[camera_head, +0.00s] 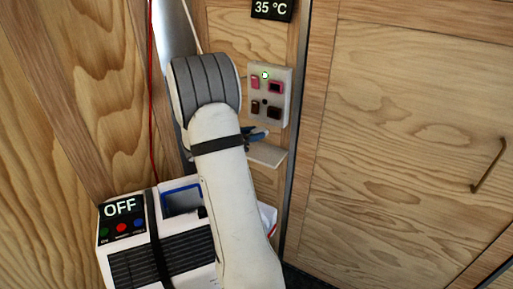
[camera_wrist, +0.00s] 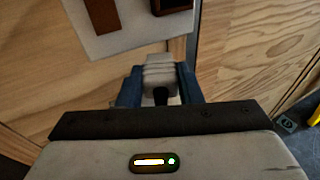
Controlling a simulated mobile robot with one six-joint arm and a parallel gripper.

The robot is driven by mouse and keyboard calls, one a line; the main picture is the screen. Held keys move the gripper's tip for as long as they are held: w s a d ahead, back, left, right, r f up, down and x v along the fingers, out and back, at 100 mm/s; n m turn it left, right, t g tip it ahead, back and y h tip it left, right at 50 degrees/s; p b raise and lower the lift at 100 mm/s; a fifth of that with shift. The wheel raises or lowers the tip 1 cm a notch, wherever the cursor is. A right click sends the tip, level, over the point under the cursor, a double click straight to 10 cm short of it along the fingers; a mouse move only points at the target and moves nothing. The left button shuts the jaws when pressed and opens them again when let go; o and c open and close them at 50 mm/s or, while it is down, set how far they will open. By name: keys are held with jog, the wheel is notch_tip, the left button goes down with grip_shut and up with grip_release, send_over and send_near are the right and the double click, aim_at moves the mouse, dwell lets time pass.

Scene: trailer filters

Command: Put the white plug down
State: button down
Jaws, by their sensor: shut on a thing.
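The white plug (camera_wrist: 160,74) is between the two blue fingers of my gripper (camera_head: 258,135), seen close in the wrist view. Its ribbed pale body points away from the palm, with a dark part at its near end. My gripper is shut on it. In the head view my arm hides most of the gripper, and I cannot make out the plug there. The gripper is just below the wall panel (camera_head: 283,98) and above a small pale shelf (camera_head: 268,155). The panel also shows at the top of the wrist view (camera_wrist: 100,42).
A white unit (camera_head: 112,262) with an "OFF" display and black strap stands at lower left, beside my arm. A red cord (camera_head: 152,100) hangs above it. A "35 °C" display (camera_head: 271,9) is above the panel. A wooden door with a handle (camera_head: 489,165) fills the right.

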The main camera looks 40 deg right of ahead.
aim_at(257, 154)
jog(key=shift+w+d, duration=0.25)
jog(key=shift+d, duration=0.75)
notch_tip(257, 154, down, 3)
jog(key=shift+a+r, duration=0.15)
jog(key=shift+r, duration=0.05)
notch_tip(257, 154, down, 4)
jog(key=shift+f+b, duration=0.1)
jog(key=shift+b, duration=0.35)
jog(key=shift+w+d+f, duration=0.1)
jog(key=shift+d+f, duration=0.05)
jog(key=shift+d, duration=0.05)
jog(key=shift+f+b, duration=0.45)
jog(key=shift+f, duration=0.15)
jog(key=c, duration=1)
grip_release()
jog(key=shift+r, duration=0.1)
